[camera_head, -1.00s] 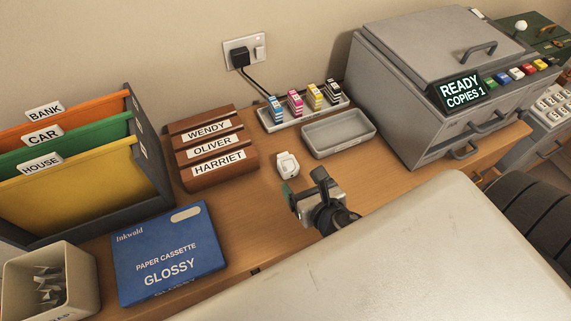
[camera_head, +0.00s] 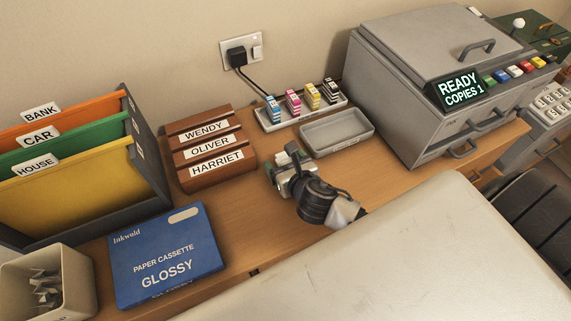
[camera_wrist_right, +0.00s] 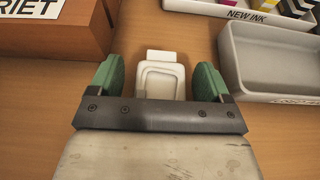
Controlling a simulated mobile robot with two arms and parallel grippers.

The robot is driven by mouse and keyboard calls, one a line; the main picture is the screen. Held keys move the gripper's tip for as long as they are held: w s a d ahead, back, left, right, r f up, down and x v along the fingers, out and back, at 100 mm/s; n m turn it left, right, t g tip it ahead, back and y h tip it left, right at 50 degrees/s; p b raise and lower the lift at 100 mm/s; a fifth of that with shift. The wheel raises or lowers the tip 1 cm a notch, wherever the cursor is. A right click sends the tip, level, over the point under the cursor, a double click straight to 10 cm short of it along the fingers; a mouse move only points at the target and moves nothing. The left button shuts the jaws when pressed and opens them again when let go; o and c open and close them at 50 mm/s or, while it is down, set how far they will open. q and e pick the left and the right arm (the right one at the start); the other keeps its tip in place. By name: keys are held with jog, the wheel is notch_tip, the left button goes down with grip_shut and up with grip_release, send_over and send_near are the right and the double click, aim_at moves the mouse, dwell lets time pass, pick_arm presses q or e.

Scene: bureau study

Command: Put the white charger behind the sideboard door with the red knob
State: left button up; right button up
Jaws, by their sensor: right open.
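The white charger (camera_wrist_right: 161,78) lies on the wooden desk, between the green fingers of my right gripper (camera_wrist_right: 162,80) in the right wrist view. The fingers are open, with a gap on each side of the charger. In the head view my right gripper (camera_head: 284,164) covers most or all of the charger, beside the name rack and the grey tray. The sideboard door with the red knob is not seen. My left gripper is not in view.
A wooden name rack (camera_head: 213,163) stands left of my right gripper. An empty grey tray (camera_head: 337,133) and an ink cartridge holder (camera_head: 300,117) are behind it. A grey copier (camera_head: 420,130) stands right, a blue paper cassette box (camera_head: 166,256) front left.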

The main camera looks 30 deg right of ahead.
jog(key=shift+c, duration=0.4)
jog(key=c, duration=1)
jog(key=shift+r, duration=0.1)
